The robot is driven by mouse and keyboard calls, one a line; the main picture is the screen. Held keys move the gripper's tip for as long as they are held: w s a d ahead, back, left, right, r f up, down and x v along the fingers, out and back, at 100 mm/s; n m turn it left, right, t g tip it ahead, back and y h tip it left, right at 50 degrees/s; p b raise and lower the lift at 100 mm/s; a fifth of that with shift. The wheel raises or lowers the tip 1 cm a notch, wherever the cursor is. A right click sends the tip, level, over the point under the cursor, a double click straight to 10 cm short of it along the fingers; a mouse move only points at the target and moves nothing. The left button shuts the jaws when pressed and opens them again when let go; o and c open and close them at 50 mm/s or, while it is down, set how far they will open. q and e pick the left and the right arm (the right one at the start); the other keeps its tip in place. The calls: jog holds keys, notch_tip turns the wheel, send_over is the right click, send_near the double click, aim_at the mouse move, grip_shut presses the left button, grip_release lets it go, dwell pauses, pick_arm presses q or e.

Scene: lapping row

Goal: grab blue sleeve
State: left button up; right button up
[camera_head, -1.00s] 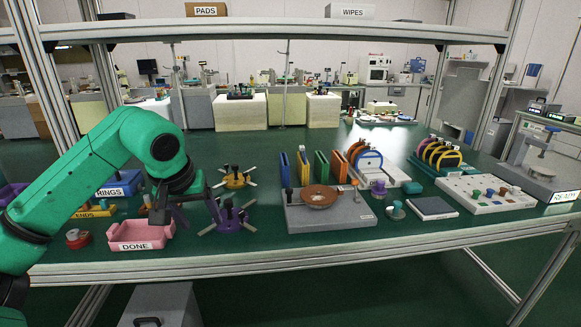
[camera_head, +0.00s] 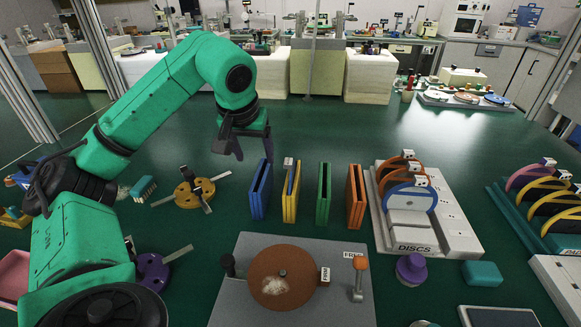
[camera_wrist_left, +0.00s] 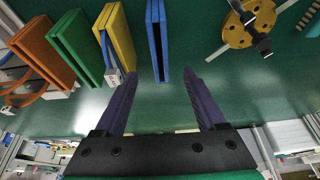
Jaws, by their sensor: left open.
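The blue sleeve (camera_head: 260,191), a thin upright slotted holder, stands at the left end of a row of coloured sleeves. In the left wrist view the blue sleeve (camera_wrist_left: 157,42) is upper centre, lined up with the gap between my fingers. My left gripper (camera_head: 232,150) is open and empty, pointing down just behind and left of the blue sleeve in the head view. In the left wrist view its two dark purple fingers (camera_wrist_left: 162,82) are spread wide, with the sleeve beyond their tips and apart from them. My right gripper is not in view.
A yellow sleeve (camera_head: 291,192) with a tagged piece in it stands close by on the right, then green (camera_head: 323,194) and orange (camera_head: 355,196) sleeves. A yellow round fixture (camera_head: 194,192) lies to the left. A grey lapping plate base (camera_head: 230,300) is in front.

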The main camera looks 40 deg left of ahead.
aim_at(258, 176)
pick_arm(q)
jog(key=x, duration=0.2)
jog(key=b+x, duration=0.1)
jog(key=s+x, duration=0.1)
jog(key=x, duration=0.1)
jog(key=shift+w+a+f+b, duration=0.2)
jog(key=shift+f+b, duration=0.1)
jog(key=shift+f, duration=0.2)
jog(key=x, duration=0.8)
jog(key=shift+w+d, duration=0.15)
jog(key=shift+w, duration=0.3)
jog(key=shift+r, duration=0.1)
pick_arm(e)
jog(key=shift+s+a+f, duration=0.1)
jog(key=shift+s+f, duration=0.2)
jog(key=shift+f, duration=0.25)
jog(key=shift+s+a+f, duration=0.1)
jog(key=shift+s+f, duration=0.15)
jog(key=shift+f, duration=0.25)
pick_arm(q)
jog(key=shift+f, duration=0.25)
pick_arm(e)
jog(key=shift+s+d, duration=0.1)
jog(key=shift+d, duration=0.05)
pick_arm(q)
grip_shut()
